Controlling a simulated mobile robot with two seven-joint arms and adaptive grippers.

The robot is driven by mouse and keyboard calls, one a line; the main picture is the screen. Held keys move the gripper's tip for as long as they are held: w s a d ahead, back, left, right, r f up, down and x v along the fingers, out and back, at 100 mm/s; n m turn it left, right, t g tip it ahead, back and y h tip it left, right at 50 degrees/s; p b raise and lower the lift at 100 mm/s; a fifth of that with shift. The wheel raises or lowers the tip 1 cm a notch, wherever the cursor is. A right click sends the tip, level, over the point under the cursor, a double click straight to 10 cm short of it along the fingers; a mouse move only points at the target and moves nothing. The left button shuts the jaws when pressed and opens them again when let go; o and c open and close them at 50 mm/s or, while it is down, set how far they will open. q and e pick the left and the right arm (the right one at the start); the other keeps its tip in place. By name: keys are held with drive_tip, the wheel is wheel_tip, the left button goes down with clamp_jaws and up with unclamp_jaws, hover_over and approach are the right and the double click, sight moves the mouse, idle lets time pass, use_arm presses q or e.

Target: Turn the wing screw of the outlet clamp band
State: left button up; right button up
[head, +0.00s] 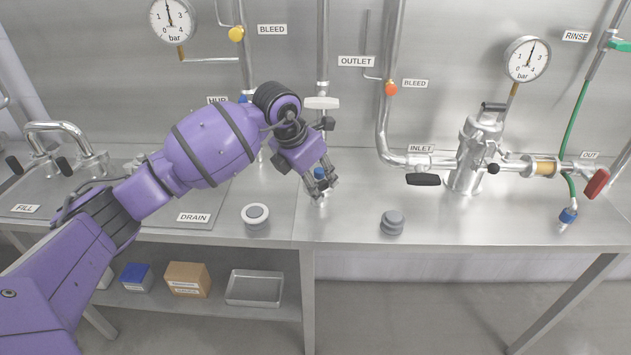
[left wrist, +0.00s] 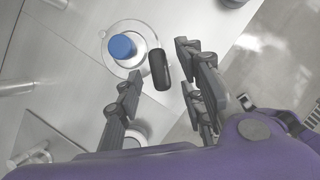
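The outlet pipe (head: 322,50) comes down by the OUTLET label in the head view; its lower end is hidden behind my left gripper (head: 322,187). In the left wrist view a blue cap (left wrist: 122,46) stands on a pale round flange (left wrist: 112,29). Beside it is a dark rounded piece (left wrist: 159,69), which may be the wing screw; I cannot tell for sure. My left gripper (left wrist: 152,78) is open, its fingers spread apart with the dark piece between their tips. No contact shows. The clamp band is not clearly visible. My right gripper is out of view.
A white-rimmed round part (head: 255,214) and a grey round part (head: 392,222) stand on the steel bench near its front edge.

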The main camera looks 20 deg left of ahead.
use_arm(q)
drive_tip(key=shift+f, duration=0.2)
drive_tip(key=shift+c, duration=0.4)
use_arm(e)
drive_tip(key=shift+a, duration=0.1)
use_arm(q)
clamp_jaws()
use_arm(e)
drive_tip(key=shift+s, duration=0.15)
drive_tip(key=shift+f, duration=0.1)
